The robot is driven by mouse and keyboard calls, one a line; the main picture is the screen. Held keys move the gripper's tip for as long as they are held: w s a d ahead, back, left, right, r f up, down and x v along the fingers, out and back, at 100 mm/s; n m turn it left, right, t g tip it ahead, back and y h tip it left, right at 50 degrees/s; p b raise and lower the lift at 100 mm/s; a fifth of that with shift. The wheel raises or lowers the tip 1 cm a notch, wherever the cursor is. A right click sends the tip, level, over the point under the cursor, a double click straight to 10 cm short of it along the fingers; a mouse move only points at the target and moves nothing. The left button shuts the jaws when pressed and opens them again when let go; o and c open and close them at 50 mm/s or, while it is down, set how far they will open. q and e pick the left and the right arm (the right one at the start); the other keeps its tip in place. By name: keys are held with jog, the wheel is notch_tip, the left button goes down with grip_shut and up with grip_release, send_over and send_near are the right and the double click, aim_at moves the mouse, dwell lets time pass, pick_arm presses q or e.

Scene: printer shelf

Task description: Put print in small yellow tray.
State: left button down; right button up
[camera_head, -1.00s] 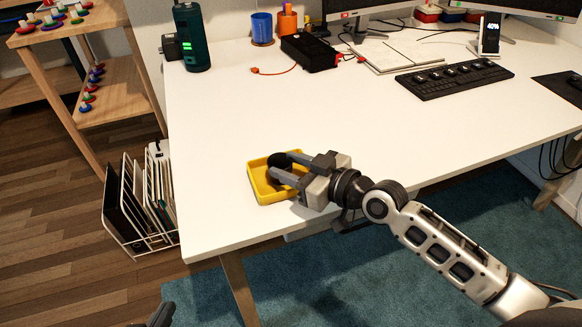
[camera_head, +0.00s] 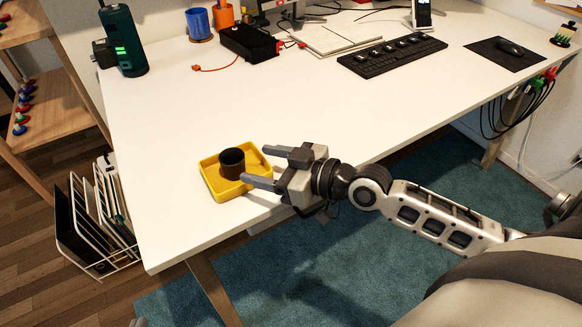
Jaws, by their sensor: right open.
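The print, a small black round cup-like piece (camera_head: 232,163), stands upright inside the small yellow tray (camera_head: 211,184). The tray lies on the white desk near its front left corner. My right gripper (camera_head: 257,165) is open and empty, its two fingers pointing left over the tray's right part. The fingertips are just right of the print; the lower one looks very close to it, and I cannot tell whether they touch. A small grey tip of my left gripper (camera_head: 138,322) shows at the bottom edge; its jaws are hidden.
The white desk (camera_head: 190,115) is clear around the tray. A dark green canister (camera_head: 123,42), blue cup (camera_head: 198,24), black box (camera_head: 249,42) and keyboard (camera_head: 392,56) stand further back. A wire file rack (camera_head: 100,225) stands left below the desk.

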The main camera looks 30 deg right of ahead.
jog(key=v, duration=0.5)
jog(key=shift+s, duration=0.15)
jog(key=shift+v, duration=0.8)
